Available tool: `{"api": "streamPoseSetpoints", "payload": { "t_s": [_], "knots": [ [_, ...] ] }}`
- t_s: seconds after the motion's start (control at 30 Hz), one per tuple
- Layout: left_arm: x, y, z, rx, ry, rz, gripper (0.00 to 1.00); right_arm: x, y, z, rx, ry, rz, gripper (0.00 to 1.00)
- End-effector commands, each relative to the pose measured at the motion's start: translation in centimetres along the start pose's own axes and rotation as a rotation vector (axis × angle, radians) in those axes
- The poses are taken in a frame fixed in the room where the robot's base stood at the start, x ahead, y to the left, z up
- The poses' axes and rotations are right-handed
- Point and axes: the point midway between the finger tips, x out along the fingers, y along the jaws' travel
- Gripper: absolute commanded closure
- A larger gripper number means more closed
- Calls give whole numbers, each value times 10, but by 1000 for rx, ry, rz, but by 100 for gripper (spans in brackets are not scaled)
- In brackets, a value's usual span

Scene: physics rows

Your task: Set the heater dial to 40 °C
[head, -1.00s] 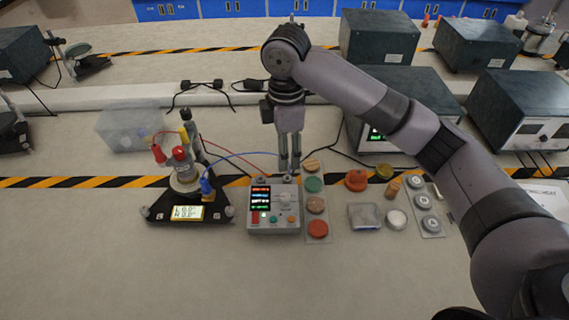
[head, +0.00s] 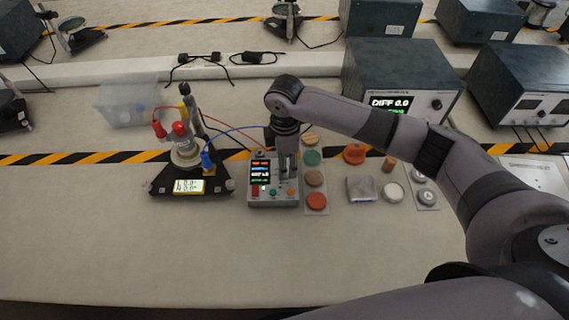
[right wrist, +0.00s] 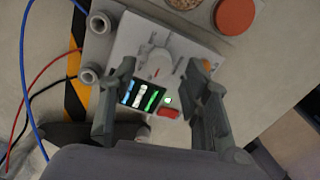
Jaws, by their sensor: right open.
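The grey control box (head: 272,202) stands on the bench, with a dark display (head: 260,172) of coloured lines at its left. The pale round dial (right wrist: 160,66) shows on its top face in the right wrist view; in the head view my gripper largely covers it. My right gripper (head: 288,177) points down over the box. In the right wrist view my right gripper (right wrist: 160,72) is open, with one finger on each side of the dial. Contact with the dial cannot be told. The display digits are too small to read. My left gripper is out of view.
A black triangular stand (head: 160,190) with a flask and red and blue plugs is left of the box. A strip of coloured discs (head: 317,201) lies close on its right. A grey square block (head: 361,190) lies further right. The front bench is clear.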

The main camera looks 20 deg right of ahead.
Motion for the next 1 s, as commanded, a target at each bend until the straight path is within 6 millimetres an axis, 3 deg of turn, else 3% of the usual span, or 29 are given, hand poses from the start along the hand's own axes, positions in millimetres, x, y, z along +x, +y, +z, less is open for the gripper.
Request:
{"api": "streamPoseSetpoints", "payload": {
  "t_s": [0.2, 0.5, 1.0],
  "knots": [
    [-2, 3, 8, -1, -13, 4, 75, 19, 0, 0, 0, 1, 0, 56],
    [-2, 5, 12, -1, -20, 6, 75, 22, 0, 0, -1, 0, 0, 56],
    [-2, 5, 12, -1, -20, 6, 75, 21, 0, 0, 0, 0, 0, 89]
  ]
}}
